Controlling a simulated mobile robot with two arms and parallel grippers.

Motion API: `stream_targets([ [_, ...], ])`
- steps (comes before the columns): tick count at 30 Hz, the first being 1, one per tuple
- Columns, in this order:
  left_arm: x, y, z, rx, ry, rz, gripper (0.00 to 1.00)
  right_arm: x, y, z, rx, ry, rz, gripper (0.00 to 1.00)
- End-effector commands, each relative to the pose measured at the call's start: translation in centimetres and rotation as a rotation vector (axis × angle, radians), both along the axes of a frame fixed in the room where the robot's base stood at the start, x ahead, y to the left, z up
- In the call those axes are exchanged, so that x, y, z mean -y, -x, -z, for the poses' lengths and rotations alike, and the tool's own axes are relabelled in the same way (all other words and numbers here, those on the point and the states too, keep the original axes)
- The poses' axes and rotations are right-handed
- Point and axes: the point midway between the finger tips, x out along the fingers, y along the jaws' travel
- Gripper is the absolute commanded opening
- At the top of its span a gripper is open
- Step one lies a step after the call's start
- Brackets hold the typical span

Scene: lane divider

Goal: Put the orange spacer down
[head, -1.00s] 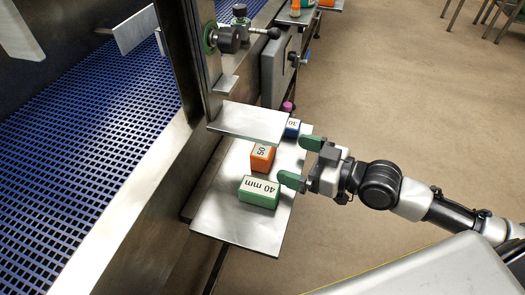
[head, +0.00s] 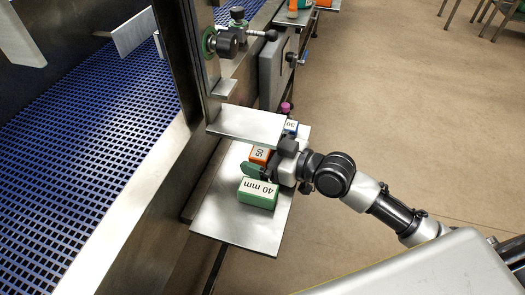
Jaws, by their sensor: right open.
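The orange spacer (head: 259,154), marked 50, sits on the steel shelf (head: 236,226), partly hidden by my right gripper (head: 263,160). The right gripper is open and reaches in from the right at the orange spacer. One green finger shows on the spacer's near side, between it and the green spacer; the other finger is hidden. I cannot tell whether the fingers touch the spacer. The green spacer (head: 258,193), marked 40 mm, sits nearer on the shelf. The blue spacer (head: 291,126), marked 30, sits farther back. My left gripper is out of view.
A raised steel plate (head: 246,124) overhangs the shelf's back part, close to the orange spacer. A steel post (head: 203,60) and the blue conveyor belt (head: 90,145) are on the left. The shelf's front part is bare.

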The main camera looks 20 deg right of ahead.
Motion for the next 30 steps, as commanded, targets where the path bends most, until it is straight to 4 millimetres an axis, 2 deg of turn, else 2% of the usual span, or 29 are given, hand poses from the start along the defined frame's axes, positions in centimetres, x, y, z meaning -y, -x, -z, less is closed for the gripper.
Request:
stream_targets([
  [1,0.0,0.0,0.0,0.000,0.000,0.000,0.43,0.0,0.0,0.0,0.000,0.000,0.000,1.00],
  [9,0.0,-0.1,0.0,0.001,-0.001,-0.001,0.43,0.0,0.0,0.0,-0.001,-0.001,0.000,0.59],
  [11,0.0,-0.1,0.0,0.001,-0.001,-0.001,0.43,0.0,0.0,-0.1,0.000,-0.001,0.000,0.54],
  [19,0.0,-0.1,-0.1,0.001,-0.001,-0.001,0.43,0.0,0.0,-0.4,0.001,-0.002,-0.001,0.54],
  [24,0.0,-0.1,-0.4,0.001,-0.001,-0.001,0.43,0.0,0.0,-1.9,0.003,-0.003,-0.001,0.54],
  [30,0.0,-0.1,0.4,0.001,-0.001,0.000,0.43,2.4,2.5,-1.3,-0.002,0.005,-0.002,0.54],
])
